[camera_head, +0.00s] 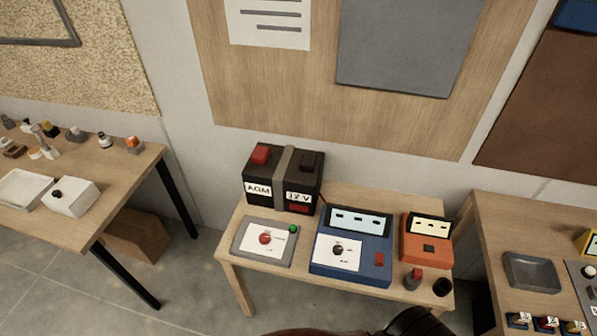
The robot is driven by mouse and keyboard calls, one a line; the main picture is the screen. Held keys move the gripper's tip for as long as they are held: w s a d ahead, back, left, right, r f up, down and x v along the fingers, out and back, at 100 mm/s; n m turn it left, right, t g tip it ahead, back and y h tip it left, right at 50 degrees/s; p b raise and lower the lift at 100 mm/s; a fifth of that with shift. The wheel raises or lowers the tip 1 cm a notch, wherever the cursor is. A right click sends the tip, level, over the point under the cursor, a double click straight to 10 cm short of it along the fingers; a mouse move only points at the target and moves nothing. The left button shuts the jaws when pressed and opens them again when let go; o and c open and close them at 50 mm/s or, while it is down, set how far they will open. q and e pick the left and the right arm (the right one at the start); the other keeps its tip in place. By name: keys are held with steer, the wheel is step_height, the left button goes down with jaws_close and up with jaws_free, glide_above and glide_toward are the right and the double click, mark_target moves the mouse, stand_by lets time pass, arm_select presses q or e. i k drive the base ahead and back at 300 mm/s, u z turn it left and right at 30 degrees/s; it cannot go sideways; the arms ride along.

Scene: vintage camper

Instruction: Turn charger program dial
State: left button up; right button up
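The blue charger (348,275) stands on a small wooden table, with a light display (359,222) on its raised back. A small dark dial (339,250) sits on the charger's white panel; its exact pointer setting is too small to read. A red button or switch (379,259) is to the right of that panel. Left of the charger is a grey box with a red knob (265,239) on a white panel and a green button (293,229). Neither gripper can be made out; only dark and brown parts of my own body show at the bottom edge.
A black battery (266,201) labelled AGM and 12 V stands behind the grey box. An orange meter (427,243) is right of the charger. A red-topped item (415,277) and a black cup-like item (442,287) stand at the table's front right. Other benches flank it.

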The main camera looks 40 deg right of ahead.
mark_target(337, 249)
steer(key=z, duration=1.8)
